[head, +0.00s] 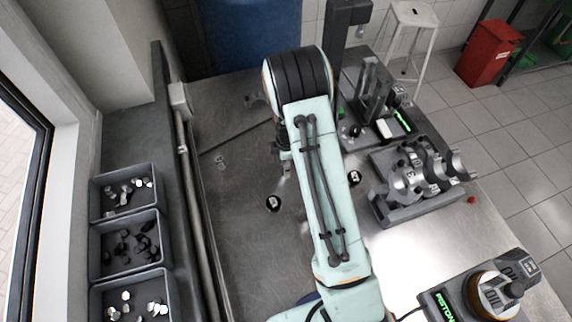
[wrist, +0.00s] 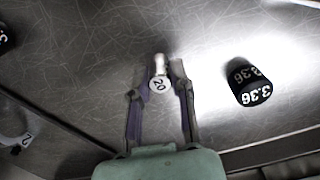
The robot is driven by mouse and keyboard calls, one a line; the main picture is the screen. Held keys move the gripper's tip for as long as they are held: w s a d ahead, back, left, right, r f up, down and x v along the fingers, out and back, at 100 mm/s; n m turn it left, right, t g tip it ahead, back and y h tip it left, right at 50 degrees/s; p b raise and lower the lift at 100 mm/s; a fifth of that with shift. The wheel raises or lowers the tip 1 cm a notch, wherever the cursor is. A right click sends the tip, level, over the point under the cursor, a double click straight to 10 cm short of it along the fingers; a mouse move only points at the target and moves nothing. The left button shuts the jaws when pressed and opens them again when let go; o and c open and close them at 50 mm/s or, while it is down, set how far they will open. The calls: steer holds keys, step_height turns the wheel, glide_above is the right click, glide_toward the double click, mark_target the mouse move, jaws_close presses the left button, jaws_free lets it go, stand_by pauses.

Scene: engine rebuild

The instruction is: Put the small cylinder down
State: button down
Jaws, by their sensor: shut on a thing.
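A small silver cylinder (wrist: 160,82) with a pale end marked "20" is between the fingertips of my gripper (wrist: 160,76) in the wrist view. The two fingers close on its sides, and its far end points away from the palm. The worktop shows beyond it; I cannot tell whether the cylinder touches the surface. In the head view my gripper (head: 284,154) is beside my arm, largely hidden under it, and the held cylinder cannot be made out there.
A black cylinder marked "3.36" (wrist: 250,84) stands right of my gripper in the wrist view. Black labelled cylinders (head: 273,203) (head: 354,177) stand on the steel table (head: 240,245). Grey bins (head: 124,213) line the left.

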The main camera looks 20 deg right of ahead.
steer(key=c, duration=1)
jaws_free()
steer(key=shift+f, duration=0.15)
step_height(320, 180, up, 12)
steer(key=s+a+r+m, duration=0.4)
steer(key=s+r+m, duration=0.2)
steer(key=s+r, duration=0.35)
steer(key=s+m, duration=0.3)
steer(key=s, duration=0.2)
steer(key=s+a+r+m, duration=0.1)
steer(key=s+m, duration=0.2)
steer(key=s, duration=0.3)
steer(key=s+a+r+m, duration=0.1)
steer(key=s+m, duration=0.2)
steer(key=s, duration=0.3)
steer(key=shift+a+y, duration=0.15)
steer(key=shift+y, duration=0.25)
